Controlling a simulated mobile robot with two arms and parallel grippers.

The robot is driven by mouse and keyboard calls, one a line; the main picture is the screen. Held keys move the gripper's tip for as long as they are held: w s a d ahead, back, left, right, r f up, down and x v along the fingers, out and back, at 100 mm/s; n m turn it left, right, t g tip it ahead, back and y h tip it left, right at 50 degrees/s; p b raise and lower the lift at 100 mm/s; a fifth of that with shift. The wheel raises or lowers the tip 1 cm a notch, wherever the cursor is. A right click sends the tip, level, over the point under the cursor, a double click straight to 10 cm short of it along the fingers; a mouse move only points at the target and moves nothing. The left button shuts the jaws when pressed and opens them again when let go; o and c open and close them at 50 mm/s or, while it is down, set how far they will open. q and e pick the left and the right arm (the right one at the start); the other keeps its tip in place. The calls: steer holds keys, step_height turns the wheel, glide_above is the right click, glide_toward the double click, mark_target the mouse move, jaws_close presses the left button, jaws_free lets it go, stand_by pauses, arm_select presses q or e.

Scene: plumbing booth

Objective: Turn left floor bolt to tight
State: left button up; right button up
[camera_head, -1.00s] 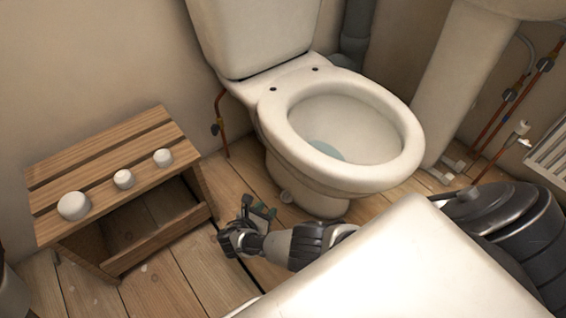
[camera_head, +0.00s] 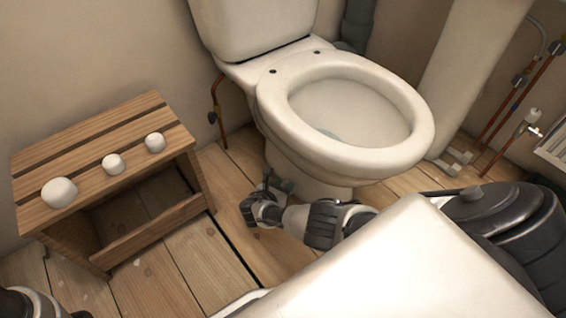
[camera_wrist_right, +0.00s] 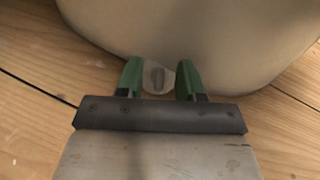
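The left floor bolt (camera_wrist_right: 157,77) is a round whitish cap with a raised bar across it, at the foot of the toilet in the right wrist view. The toilet (camera_head: 345,125) stands in the middle of the head view. My right gripper (camera_wrist_right: 160,79) is open, with its green fingertips on either side of the bolt. I cannot tell whether the fingertips touch it. In the head view my right gripper (camera_head: 277,186) is low beside the toilet base and hides the bolt. My left gripper is not clearly in view; part of my left arm shows at the lower left corner.
A wooden slatted stool (camera_head: 105,165) with several white knobs on top stands at the left. A copper pipe with a valve (camera_head: 213,105) runs down the wall behind. Floorboards (camera_head: 190,265) are clear between stool and toilet. A dark lidded bin (camera_head: 500,215) is at the right.

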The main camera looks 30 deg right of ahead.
jaws_close()
